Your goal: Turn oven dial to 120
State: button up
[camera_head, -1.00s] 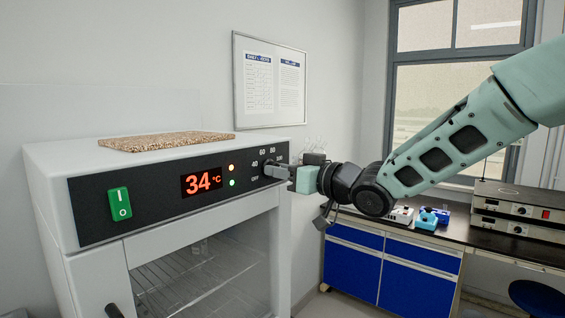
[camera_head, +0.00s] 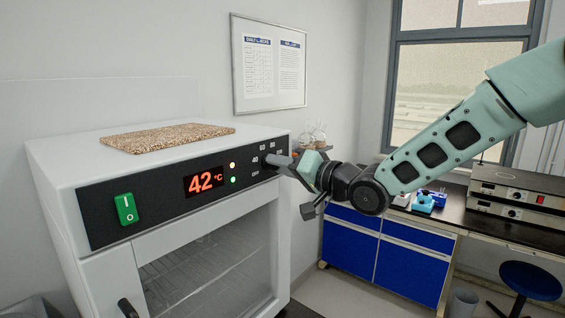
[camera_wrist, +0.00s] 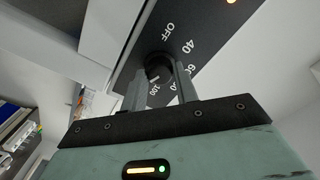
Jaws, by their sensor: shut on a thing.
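The oven (camera_head: 190,190) stands at the left with a black control panel, and its red display (camera_head: 204,181) reads 42 °C. The black dial (camera_wrist: 158,67) is at the panel's right end, with OFF, 40, 60 and further marks around it. My gripper (camera_head: 284,163) reaches it from the right, and in the wrist view its two fingers (camera_wrist: 160,84) are shut on the dial from either side. The fingers hide part of the dial and some numbers. I cannot read the dial's exact setting.
A speckled slab (camera_head: 168,138) lies on top of the oven. A green power switch (camera_head: 126,209) is at the panel's left. Blue cabinets (camera_head: 378,246) with a dark bench top stand behind at the right, with instruments (camera_head: 512,193) on it. A blue stool (camera_head: 530,281) is at the lower right.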

jog(key=shift+f, duration=0.2)
dwell(0.3)
jog(key=o, duration=1)
jog(key=shift+r, duration=0.1)
jog(key=shift+c, duration=0.2)
jog(key=b+v, duration=0.4)
jog(key=v, duration=1.3)
jog(key=shift+s+d, duration=0.2)
